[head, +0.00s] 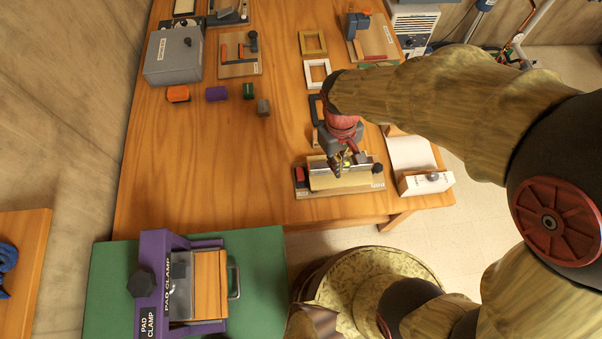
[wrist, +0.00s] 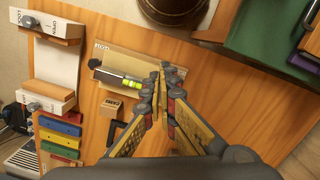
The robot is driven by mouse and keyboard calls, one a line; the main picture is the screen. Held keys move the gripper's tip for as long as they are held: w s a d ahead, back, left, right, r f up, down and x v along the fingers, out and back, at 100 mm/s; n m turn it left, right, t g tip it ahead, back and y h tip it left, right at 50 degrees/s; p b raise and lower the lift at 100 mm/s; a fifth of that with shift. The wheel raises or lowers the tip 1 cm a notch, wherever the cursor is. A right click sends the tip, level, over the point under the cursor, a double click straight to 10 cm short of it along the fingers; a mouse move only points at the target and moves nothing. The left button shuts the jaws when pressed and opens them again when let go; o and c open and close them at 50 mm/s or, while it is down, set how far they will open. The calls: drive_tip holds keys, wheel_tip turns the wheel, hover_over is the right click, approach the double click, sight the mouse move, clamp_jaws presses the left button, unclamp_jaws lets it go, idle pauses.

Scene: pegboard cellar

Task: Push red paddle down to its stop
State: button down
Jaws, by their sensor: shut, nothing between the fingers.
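A fixture on a wooden base (head: 345,188) stands at the table's front edge in the head view, with a cream plate, a metal bar, a black knob at its right end and a red block-like piece (head: 301,176) at its left end. This red piece is the likeliest red paddle, but its height is hard to judge. My gripper (head: 342,172) is shut and empty, pointing down over the middle of the fixture, right of the red piece. In the wrist view, the shut fingertips (wrist: 168,68) cover the fixture's right part; the cream plate (wrist: 140,62) shows, the red piece does not.
A white-topped stand (head: 425,182) is close right of the fixture. Frames (head: 316,73) and small coloured blocks (head: 216,94) lie farther back. A purple pad clamp (head: 155,268) stands on a green surface at front left. The table left of the fixture is clear.

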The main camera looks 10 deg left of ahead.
drive_tip(key=a+f+n+h+p, duration=0.1)
drive_tip(key=a+f+n, duration=0.25)
drive_tip(key=f, duration=0.45)
drive_tip(key=a+f+n+p, duration=0.25)
drive_tip(key=a+f, duration=0.25)
drive_tip(key=f, duration=0.3)
drive_tip(key=n+b, duration=0.1)
drive_tip(key=n, duration=0.3)
approach(300, 177)
drive_tip(key=shift+s+d+r+t+y, duration=0.25)
drive_tip(key=shift+s+r+t+y, duration=0.05)
drive_tip(key=shift+t, duration=0.1)
drive_tip(key=shift+d+f+b, duration=0.15)
drive_tip(key=shift+f+b, duration=1.05)
drive_tip(key=shift+f, duration=0.55)
drive_tip(key=shift+d+f+b, duration=0.2)
drive_tip(key=shift+f+b, duration=1)
drive_tip(key=shift+f, duration=0.55)
